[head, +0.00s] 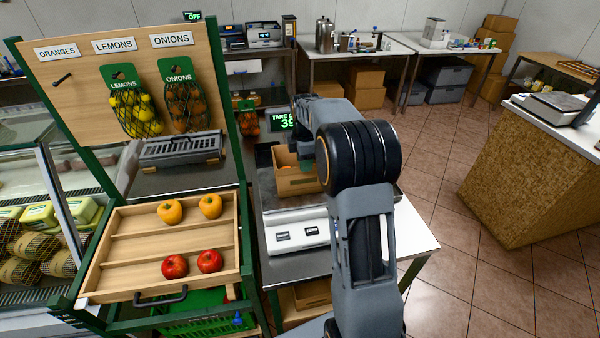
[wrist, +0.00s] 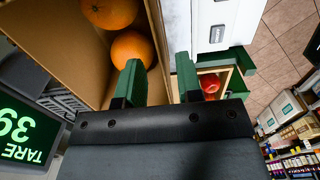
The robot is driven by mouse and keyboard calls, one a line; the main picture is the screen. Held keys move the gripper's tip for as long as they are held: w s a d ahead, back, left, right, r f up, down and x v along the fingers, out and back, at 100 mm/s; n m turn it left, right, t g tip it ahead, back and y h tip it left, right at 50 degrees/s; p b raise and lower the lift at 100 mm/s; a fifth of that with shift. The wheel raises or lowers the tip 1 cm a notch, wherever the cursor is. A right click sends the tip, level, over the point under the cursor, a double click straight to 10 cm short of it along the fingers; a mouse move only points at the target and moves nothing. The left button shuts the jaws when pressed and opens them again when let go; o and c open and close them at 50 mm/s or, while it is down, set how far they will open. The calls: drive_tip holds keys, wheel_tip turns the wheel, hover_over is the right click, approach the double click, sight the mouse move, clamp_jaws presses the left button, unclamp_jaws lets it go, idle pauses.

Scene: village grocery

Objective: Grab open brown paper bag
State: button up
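One finger is on the inner side of the bag's near wall and the other on the outer side. The wall's edge runs between them; I see no clear contact. In the head view my arm hides part of the bag and the fingertips.
A scale display (head: 282,121) stands behind the bag, close to my gripper. A white scale panel (head: 298,235) lies in front. A wooden produce rack (head: 130,262) with yellow and red fruit is at left. The tiled floor (head: 450,190) at right is clear.

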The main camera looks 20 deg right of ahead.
drive_tip(key=shift+a+f+p, duration=0.15)
drive_tip(key=shift+f+p, duration=0.35)
drive_tip(key=shift+f, duration=1.75)
clamp_jaws()
